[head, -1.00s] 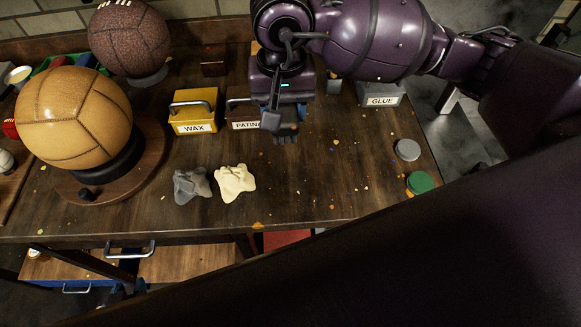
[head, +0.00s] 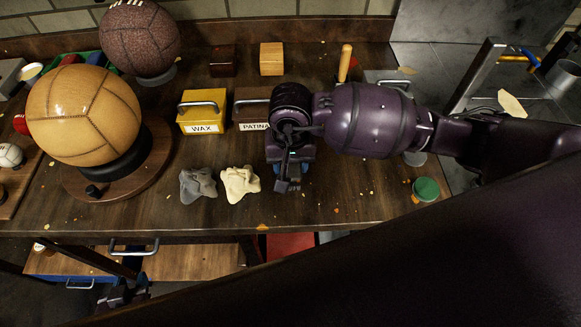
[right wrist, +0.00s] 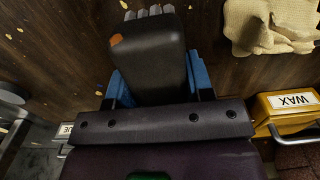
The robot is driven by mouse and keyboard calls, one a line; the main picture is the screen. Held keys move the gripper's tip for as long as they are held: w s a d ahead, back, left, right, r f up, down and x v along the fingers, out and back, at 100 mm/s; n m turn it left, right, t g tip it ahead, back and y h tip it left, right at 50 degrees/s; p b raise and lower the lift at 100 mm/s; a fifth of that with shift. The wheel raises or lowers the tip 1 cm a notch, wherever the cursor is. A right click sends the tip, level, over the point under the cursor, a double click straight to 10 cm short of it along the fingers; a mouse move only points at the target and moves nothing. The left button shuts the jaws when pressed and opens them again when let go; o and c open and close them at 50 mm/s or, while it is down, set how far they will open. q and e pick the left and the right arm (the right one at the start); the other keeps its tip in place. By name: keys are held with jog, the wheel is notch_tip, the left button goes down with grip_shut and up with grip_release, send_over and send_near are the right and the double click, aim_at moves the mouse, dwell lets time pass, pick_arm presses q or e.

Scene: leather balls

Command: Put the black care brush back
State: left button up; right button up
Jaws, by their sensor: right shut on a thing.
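The black care brush (right wrist: 152,62) shows in the right wrist view as a dark block with pale grey bristles at its far end. My right gripper (right wrist: 158,82) is shut on it, with a blue finger on each side. In the head view my right gripper (head: 288,184) is over the table's front middle, right of the cream cloth, and mostly hides the brush. I cannot tell whether the brush touches the table. My left gripper (head: 126,293) is low at the left, below the table's front edge; its fingers are unclear.
A cream cloth (head: 240,184) and grey cloth (head: 198,185) lie left of my right gripper. The yellow WAX box (head: 203,112) and PATINA box (head: 251,108) stand behind. A tan ball (head: 83,112) rests on a round stand. A green-topped tin (head: 426,189) stands right.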

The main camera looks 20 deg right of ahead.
notch_tip(320, 180, down, 2)
jog(key=shift+f, duration=0.35)
jog(key=shift+f, duration=0.2)
jog(key=o, duration=0.8)
jog(key=shift+o, duration=0.2)
jog(key=shift+r, duration=0.1)
jog(key=shift+r, duration=0.15)
notch_tip(320, 180, up, 12)
jog(key=shift+f, duration=0.1)
